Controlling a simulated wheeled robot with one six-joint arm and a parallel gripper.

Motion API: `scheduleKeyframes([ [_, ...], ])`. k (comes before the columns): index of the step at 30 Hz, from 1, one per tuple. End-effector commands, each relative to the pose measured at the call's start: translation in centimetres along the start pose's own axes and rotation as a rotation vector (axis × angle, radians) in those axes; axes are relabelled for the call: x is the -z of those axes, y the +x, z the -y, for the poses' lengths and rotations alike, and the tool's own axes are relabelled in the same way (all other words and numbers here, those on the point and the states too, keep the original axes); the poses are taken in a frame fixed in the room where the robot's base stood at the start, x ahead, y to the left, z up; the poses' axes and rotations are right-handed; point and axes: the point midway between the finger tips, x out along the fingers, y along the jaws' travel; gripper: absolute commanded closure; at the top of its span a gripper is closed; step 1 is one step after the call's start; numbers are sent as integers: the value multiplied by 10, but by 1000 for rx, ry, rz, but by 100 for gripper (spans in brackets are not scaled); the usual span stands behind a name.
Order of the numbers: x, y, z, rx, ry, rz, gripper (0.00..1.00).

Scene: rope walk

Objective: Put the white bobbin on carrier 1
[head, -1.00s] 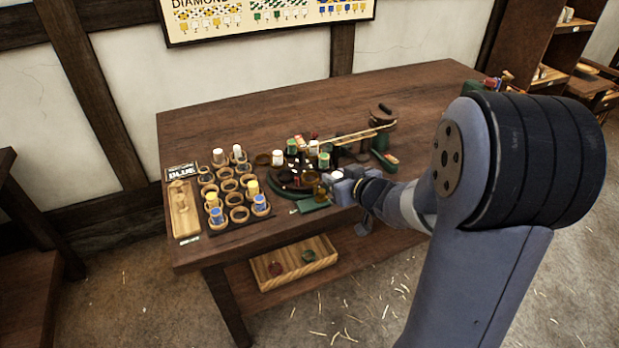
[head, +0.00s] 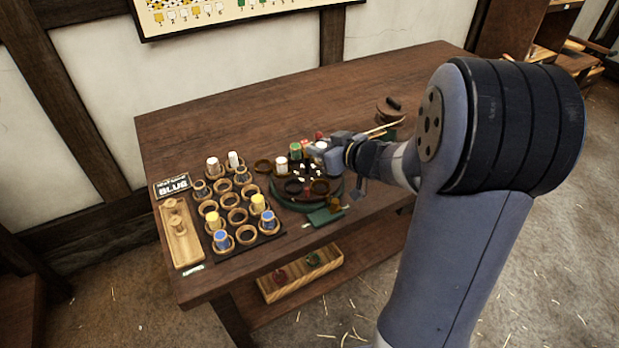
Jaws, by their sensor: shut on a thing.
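My gripper (head: 326,152) is shut at the back right of a round dark green braiding stand (head: 330,197). A white bobbin (head: 321,145) shows at its jaws, above the stand; whether it touches a carrier is hidden by the jaws. On the stand's left, another white bobbin (head: 281,164) stands upright. A green-topped bobbin (head: 296,150) stands behind it. I cannot read any carrier number, so I cannot tell which is carrier 1.
A ring rack (head: 236,241) at the left holds white, yellow and blue bobbins among empty rings. A green piece (head: 325,216) lies before the stand. The table's back left (head: 230,115) is clear.

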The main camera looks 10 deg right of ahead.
Motion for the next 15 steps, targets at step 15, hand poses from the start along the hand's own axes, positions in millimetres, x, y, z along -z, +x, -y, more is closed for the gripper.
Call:
scheduleKeyframes([
  [15, -73, 30, 0, 0, 5, 4, 94],
])
